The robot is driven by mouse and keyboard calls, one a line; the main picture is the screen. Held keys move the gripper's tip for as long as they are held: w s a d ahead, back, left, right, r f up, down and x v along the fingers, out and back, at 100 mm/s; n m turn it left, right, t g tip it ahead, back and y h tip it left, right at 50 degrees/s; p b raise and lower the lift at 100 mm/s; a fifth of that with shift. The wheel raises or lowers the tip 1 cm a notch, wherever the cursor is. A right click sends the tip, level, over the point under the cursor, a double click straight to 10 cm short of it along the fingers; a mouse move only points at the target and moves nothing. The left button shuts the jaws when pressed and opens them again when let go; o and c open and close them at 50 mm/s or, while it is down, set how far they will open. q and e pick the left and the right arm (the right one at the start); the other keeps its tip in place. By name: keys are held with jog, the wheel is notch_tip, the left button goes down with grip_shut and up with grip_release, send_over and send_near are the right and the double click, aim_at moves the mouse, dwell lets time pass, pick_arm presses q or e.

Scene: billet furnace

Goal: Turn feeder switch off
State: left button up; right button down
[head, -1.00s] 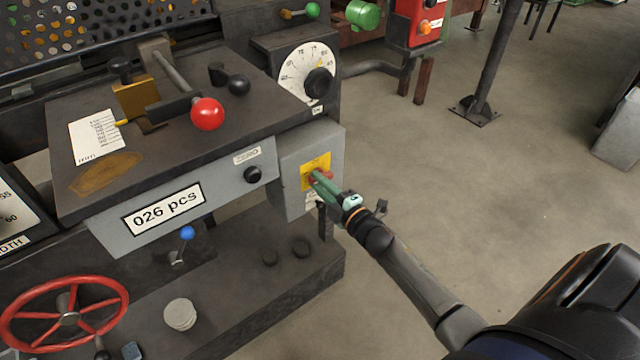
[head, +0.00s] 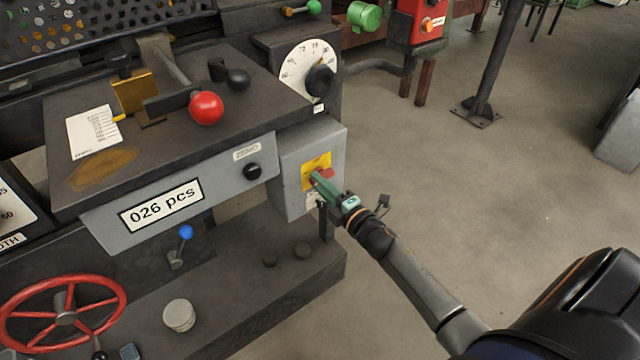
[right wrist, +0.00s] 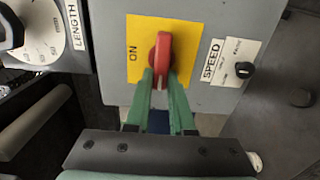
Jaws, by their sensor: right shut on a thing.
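The feeder switch is a red turning handle (head: 327,174) on a yellow plate (head: 318,160), on the front of a grey box (head: 301,147). In the right wrist view the handle (right wrist: 160,55) stands upright in the picture, and the plate (right wrist: 137,71) reads ON at its left, with the word turned sideways. My right gripper (head: 319,177) has its green fingers on both sides of the handle's lower part, shut on it; they also show in the right wrist view (right wrist: 161,80). The fingers hide part of the plate. My left gripper is not in view.
A SPEED label with a small black knob (right wrist: 243,69) sits beside the plate. A dial with a black knob (head: 319,81) is above the box. The machine bench (head: 235,105) carries a red ball lever (head: 206,108).

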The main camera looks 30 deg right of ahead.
jog(key=c, duration=0.8)
grip_release()
jog(key=shift+s, duration=0.1)
jog(key=s, duration=0.4)
jog(key=s+p, duration=0.1)
jog(key=s, duration=0.3)
jog(key=s+d, duration=0.1)
jog(key=s, duration=0.3)
jog(key=shift+s, duration=0.15)
